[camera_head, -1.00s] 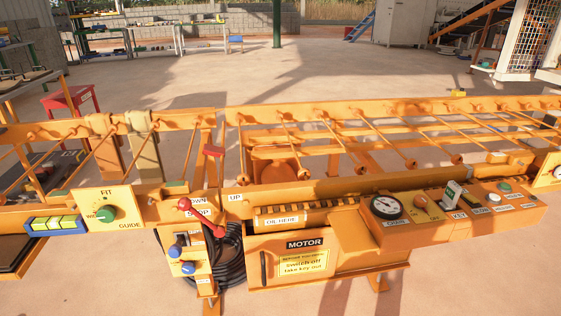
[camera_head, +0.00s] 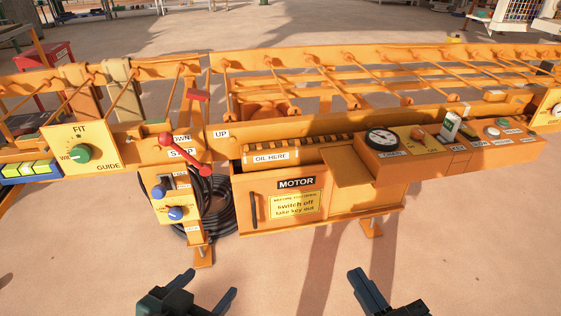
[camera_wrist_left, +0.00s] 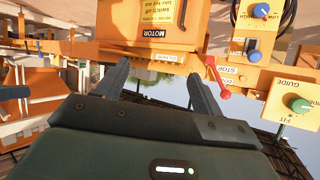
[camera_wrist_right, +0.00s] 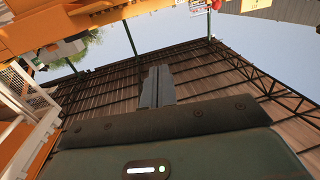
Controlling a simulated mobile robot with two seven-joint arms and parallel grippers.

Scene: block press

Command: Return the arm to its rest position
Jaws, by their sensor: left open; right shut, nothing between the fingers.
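My left gripper (camera_head: 208,288) is at the bottom of the head view, in front of the orange machine (camera_head: 330,150). Its fingers are apart with nothing between them, as the left wrist view also shows (camera_wrist_left: 165,80). My right gripper (camera_head: 372,290) is at the bottom right of centre. Its fingers are together and empty, also in the right wrist view (camera_wrist_right: 157,85). Both grippers stand apart from the machine. The arms behind the grippers are mostly out of view.
The motor box (camera_head: 292,200) and lever post (camera_head: 188,200) with a red lever (camera_head: 185,155) face me. A control panel (camera_head: 440,145) is at the right. A coiled black hose (camera_head: 215,205) hangs beside the post. The floor (camera_head: 480,250) in front is clear.

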